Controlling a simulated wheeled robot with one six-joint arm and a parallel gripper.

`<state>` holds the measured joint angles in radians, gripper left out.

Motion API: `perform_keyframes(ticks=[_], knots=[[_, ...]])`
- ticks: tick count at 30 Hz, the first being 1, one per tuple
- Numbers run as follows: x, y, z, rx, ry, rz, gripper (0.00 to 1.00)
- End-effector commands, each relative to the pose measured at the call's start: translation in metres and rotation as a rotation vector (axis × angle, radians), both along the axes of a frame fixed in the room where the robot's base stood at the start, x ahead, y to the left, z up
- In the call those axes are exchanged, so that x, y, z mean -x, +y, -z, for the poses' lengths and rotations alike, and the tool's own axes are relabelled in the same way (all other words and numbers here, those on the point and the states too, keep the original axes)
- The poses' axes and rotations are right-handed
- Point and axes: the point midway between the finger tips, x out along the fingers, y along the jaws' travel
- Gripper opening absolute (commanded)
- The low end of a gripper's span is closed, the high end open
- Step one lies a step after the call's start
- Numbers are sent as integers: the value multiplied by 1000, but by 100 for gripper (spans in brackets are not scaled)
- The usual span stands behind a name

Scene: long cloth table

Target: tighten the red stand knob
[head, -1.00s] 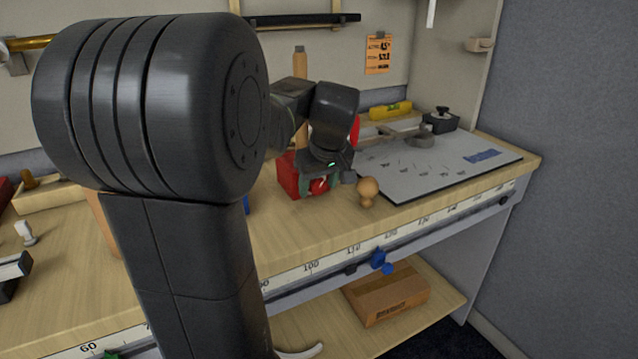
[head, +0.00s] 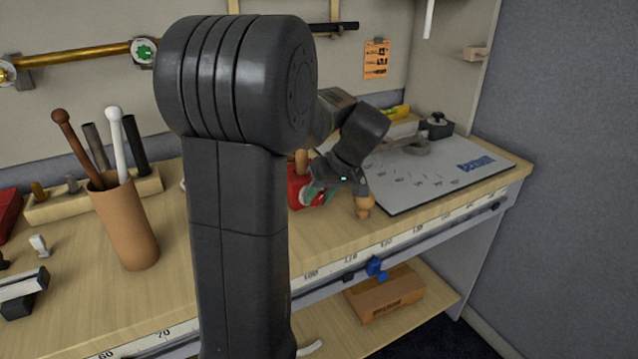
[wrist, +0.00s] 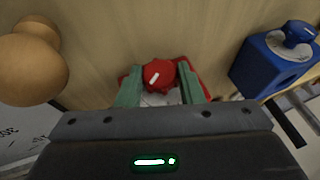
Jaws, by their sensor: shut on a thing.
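The red stand (head: 296,192) is on the table, partly hidden behind my arm in the head view. Its red knob (wrist: 158,73), with a white mark on top, is in the middle of the wrist view. Part of the red stand (wrist: 183,63) shows just behind the knob. My gripper (wrist: 160,82) has its two green fingers on either side of the knob and is shut on it. In the head view my gripper (head: 318,192) is tilted beside the stand; the knob is hard to make out there.
A round wooden piece (head: 364,203) stands close to the gripper; it also shows in the wrist view (wrist: 35,62). A blue block (wrist: 272,65) with a knob is at the right. A grey board (head: 430,180) lies right; a tool cup (head: 130,228) stands left.

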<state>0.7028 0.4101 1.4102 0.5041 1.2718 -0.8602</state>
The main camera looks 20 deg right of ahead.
Motion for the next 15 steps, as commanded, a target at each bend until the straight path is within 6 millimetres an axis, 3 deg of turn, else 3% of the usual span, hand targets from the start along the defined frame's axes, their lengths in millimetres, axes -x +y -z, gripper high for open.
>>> perform_keyframes(ticks=[14,15], knots=[[0,-1,1,-54,2,0,11],[0,-1,1,-54,2,0,42]])
